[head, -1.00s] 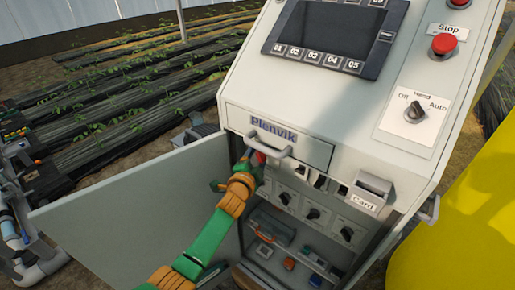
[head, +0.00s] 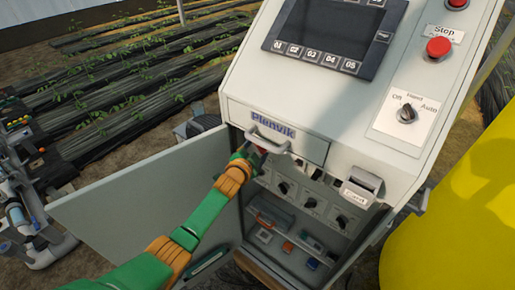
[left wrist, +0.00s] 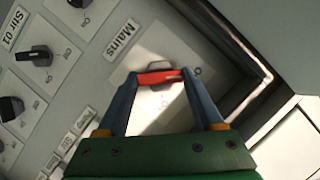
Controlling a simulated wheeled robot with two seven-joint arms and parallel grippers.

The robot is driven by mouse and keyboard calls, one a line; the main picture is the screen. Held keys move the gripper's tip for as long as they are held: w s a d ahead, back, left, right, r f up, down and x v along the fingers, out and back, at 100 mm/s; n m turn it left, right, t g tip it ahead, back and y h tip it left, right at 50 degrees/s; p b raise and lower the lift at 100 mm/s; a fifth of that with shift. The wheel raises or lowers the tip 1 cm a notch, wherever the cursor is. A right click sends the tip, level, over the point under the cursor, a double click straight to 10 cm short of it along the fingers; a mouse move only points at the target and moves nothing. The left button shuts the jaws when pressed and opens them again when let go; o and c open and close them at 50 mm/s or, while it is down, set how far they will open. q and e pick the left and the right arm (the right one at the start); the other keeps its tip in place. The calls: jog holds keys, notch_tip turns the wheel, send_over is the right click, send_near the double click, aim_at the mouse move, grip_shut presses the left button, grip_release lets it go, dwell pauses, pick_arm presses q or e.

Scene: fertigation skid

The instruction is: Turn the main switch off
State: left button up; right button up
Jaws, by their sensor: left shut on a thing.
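The main switch has a red handle (left wrist: 160,77) on a pale plate beside the "Mains" label in the left wrist view. Its handle lies almost crosswise in that view. My left gripper (left wrist: 158,82) has one finger at each end of the handle and is shut on it. In the head view, my left gripper (head: 250,154) reaches into the open cabinet (head: 275,97) below the drawer handle and hides most of the switch. My right gripper is not in view.
The cabinet door (head: 150,205) stands open to the left of my arm. A drawer handle (head: 268,140) juts out just above the gripper. A yellow tank (head: 460,220) stands at the right.

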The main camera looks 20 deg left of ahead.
pick_arm(q)
jog(key=o, duration=1.4)
jog(key=shift+c, duration=0.2)
jog(key=shift+s+r, duration=0.15)
jog(key=shift+s, duration=0.15)
jog(key=p+v, duration=0.1)
jog(key=v, duration=0.5)
jog(key=shift+s+p, duration=0.15)
jog(key=shift+p, duration=0.2)
